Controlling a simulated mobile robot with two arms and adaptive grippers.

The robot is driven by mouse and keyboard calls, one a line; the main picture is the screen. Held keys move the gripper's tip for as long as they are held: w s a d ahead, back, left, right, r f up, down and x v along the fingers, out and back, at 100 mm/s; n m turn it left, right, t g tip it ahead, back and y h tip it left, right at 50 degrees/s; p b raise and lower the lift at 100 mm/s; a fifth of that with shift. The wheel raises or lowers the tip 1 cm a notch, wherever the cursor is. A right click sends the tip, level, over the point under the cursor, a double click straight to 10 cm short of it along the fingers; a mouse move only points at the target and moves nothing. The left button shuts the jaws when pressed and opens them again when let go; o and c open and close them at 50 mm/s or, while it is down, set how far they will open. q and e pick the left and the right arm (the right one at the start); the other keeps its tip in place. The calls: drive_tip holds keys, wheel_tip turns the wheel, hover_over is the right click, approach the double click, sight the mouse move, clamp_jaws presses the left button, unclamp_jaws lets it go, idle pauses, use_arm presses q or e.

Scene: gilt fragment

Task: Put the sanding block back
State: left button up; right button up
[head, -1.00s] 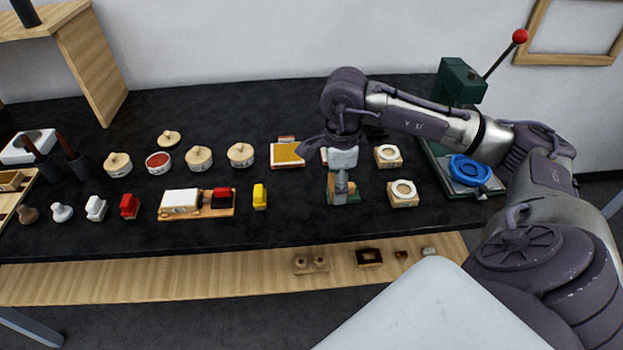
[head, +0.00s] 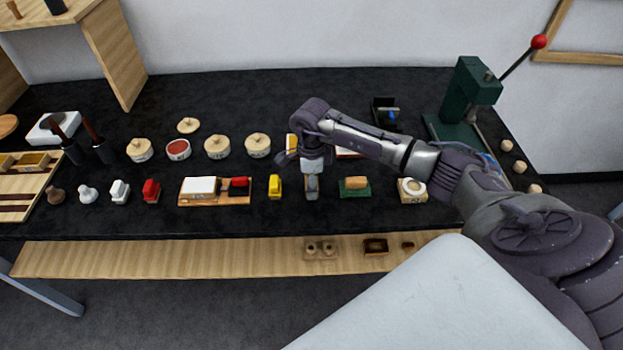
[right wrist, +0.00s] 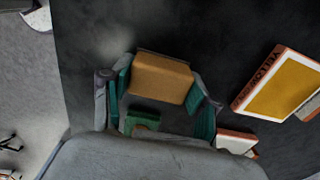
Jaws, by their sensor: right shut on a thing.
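My right gripper (head: 312,190) is low over the dark table, between a yellow block (head: 274,186) and a green piece with a tan top (head: 355,187). In the right wrist view its fingers, with teal pads, are shut on a tan block (right wrist: 160,78), which looks like the sanding block. In the head view the gripper mostly hides the held block; whether it touches the table I cannot tell. The green piece also shows in the right wrist view (right wrist: 143,122), partly hidden by the gripper. My left gripper is not in view.
A yellow pad (right wrist: 280,85) lies behind the gripper. A wooden tray (head: 215,203) with white and red pieces is left of the yellow block. A round-topped stamp block (head: 412,190) stands right of the green piece. A green press (head: 466,100) stands at the back right.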

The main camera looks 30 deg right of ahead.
drive_tip(key=shift+f, duration=0.1)
drive_tip(key=shift+f, duration=0.15)
drive_tip(key=o, duration=1)
drive_tip(key=shift+r, duration=0.35)
wheel_tip(320, 180, up, 12)
drive_tip(key=b, duration=0.2)
drive_tip(key=shift+f, duration=0.1)
